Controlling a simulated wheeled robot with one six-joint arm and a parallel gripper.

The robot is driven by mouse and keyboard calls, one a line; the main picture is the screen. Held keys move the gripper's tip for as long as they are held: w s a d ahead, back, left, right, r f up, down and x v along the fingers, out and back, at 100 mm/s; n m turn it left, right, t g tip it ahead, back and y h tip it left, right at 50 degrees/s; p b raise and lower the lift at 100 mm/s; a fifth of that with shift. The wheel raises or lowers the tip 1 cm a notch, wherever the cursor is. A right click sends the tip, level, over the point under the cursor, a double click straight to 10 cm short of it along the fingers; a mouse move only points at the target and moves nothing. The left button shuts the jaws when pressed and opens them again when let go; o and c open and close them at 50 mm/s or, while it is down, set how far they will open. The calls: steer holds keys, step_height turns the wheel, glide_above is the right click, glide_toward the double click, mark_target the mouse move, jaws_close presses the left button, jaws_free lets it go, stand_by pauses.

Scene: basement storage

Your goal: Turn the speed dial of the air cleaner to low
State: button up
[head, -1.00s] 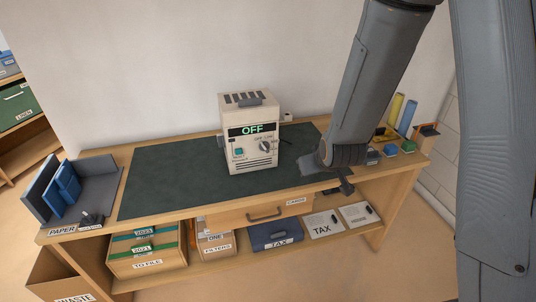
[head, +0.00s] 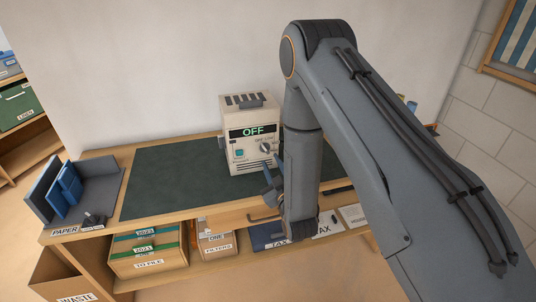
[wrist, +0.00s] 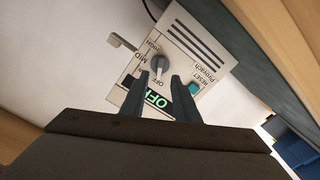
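The air cleaner (head: 251,150) is a cream box standing on the dark mat of the bench. Its display (head: 253,131) reads OFF in green. The grey speed dial (head: 265,147) is on the front at the right, with a teal reset button (head: 239,154) at the left. In the wrist view the dial (wrist: 160,65) shows just beyond my fingertips, with OFF, MID and HIGH marks visible; the low mark is not readable there. My gripper (wrist: 161,78) is open, its two fingers apart in front of the panel, with nothing between them. In the head view my gripper (head: 271,176) is at the cleaner's lower right front.
A paper tray (head: 85,190) with blue folders stands at the bench's left end. Below are file boxes (head: 148,250) and a drawer (head: 235,217) under the bench edge. My arm hides the bench's right part. The mat (head: 165,180) left of the cleaner is clear.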

mark_target(266, 150)
steer(key=p+x, duration=0.1)
steer(key=x, duration=0.4)
steer(key=shift+w+a, duration=0.1)
steer(key=shift+w, duration=0.25)
steer(key=shift+c, duration=0.4)
jaws_close()
